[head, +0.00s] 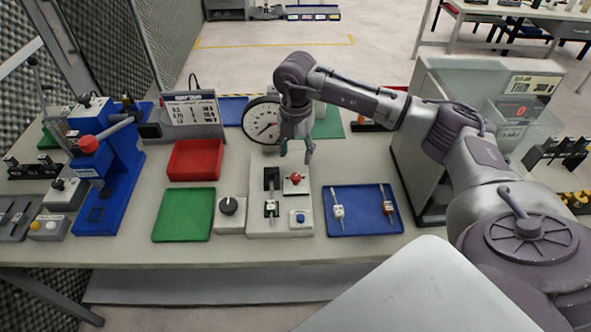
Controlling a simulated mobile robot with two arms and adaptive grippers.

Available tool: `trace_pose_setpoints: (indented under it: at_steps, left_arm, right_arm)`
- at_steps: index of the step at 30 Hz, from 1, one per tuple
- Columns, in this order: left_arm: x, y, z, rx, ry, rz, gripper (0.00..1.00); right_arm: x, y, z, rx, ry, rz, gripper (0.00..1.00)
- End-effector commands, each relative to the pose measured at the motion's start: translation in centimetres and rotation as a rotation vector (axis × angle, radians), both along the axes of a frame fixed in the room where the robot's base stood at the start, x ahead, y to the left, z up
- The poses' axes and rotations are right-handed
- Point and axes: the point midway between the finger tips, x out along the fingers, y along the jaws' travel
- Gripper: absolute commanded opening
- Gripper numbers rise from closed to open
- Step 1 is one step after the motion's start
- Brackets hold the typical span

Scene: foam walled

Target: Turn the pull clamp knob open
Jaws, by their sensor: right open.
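A black rotary knob (229,205) sits on a small grey box (230,227) on the bench, left of a light grey fixture (282,230). It looks like the clamp knob, though I cannot read any label. The fixture carries a dark slot with a small white part, a red button (296,177) and a blue button (300,217). My right gripper (296,152) points down, open and empty, above the back of the fixture near the red button. It is behind and to the right of the knob, apart from it. My left gripper is out of view.
A round dial gauge (263,128) stands behind the fixture, close to my right gripper. A blue tray (362,224) with small parts lies to the right. A green tray (184,214), a red bin (196,159) and a blue press (118,170) are left.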

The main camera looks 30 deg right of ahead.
Motion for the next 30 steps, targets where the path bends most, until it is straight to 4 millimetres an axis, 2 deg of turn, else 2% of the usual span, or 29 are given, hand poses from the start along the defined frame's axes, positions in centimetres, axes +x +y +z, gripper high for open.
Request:
trace_pose_setpoints:
  at_steps: [1, 6, 12, 17, 24, 26, 30]
  left_arm:
    - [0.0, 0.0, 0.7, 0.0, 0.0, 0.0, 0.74]
    - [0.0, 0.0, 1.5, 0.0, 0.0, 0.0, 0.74]
    - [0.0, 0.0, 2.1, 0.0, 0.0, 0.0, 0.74]
    - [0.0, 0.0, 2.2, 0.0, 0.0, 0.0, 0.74]
    - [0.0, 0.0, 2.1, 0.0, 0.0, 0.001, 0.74]
    - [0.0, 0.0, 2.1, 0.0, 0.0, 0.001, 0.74]
    - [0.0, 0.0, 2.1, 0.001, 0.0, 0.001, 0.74]
  right_arm:
    - [-0.1, 0.1, -1.0, 0.001, 0.006, 0.001, 0.55]
    - [-0.1, 0.1, -4.4, 0.002, 0.004, 0.0, 0.55]
    - [0.0, 0.1, -7.2, 0.003, 0.002, 0.002, 0.55]
    - [0.0, 0.1, -8.0, 0.003, -0.001, 0.002, 0.55]
    - [0.0, 0.1, -8.1, 0.003, -0.001, 0.002, 0.55]
    - [0.0, 0.1, -8.1, 0.003, -0.001, 0.002, 0.49]
    - [0.0, 0.1, -8.1, 0.003, -0.001, 0.002, 0.25]
